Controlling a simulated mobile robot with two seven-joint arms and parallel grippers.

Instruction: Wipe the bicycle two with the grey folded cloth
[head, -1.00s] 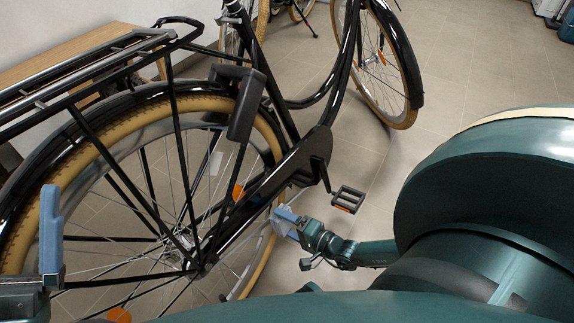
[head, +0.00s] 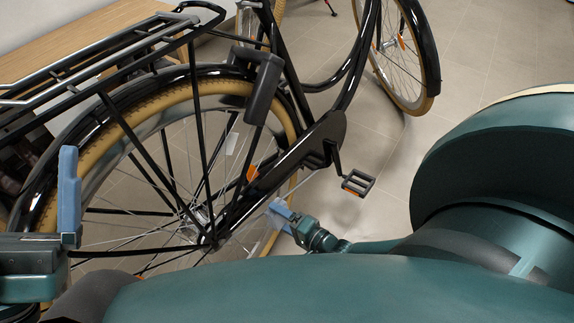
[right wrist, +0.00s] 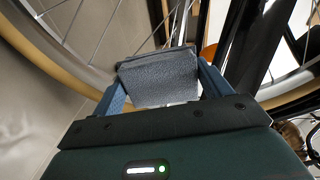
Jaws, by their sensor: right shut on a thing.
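A black bicycle (head: 290,155) with tan tyres and a rear rack stands in front of me. My right gripper (head: 280,212) is low beside the rear wheel, below the chain case. In the right wrist view the right gripper (right wrist: 160,88) is shut on the grey folded cloth (right wrist: 158,78), which spans its blue fingers. The cloth is close to the rear wheel and spokes (right wrist: 80,35); I cannot tell whether it touches them. My left gripper (head: 70,200) is at the left edge near the rear tyre, only partly visible, and its opening cannot be judged.
A wooden bench (head: 110,35) stands behind the rack against the wall. A pedal (head: 358,182) sticks out to the right of my right gripper. The tiled floor (head: 480,60) at the upper right is clear.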

